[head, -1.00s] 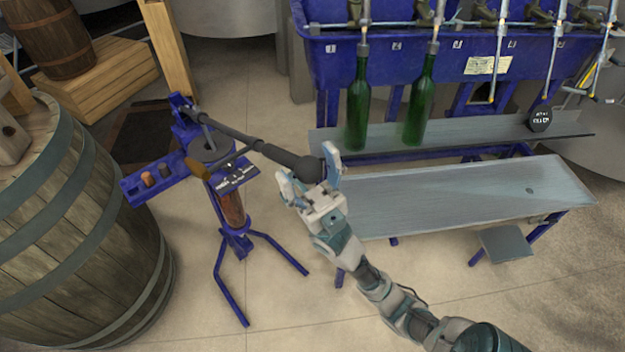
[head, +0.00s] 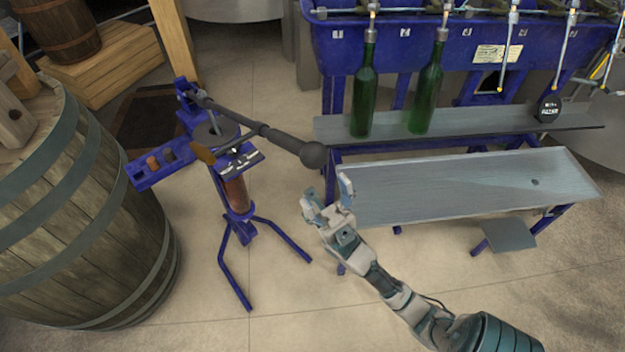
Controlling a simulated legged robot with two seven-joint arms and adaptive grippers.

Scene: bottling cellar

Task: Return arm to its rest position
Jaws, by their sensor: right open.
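My right arm comes in from the bottom right. Its gripper (head: 328,198) is open and empty. It is just below the round black knob at the end of the corker's lever (head: 285,142), apart from it in the picture. The blue corker (head: 236,195) stands on splayed legs on the floor, with its lever reaching out to the right and slightly down. My left gripper and left arm do not show.
A blue filler trough (head: 420,50) stands behind, with two green bottles (head: 364,100) (head: 427,95) on the grey shelf (head: 480,124) under it. A lower grey bench (head: 460,190) is right of my gripper. A barrel (head: 80,210) stands at left. Floor below the corker is clear.

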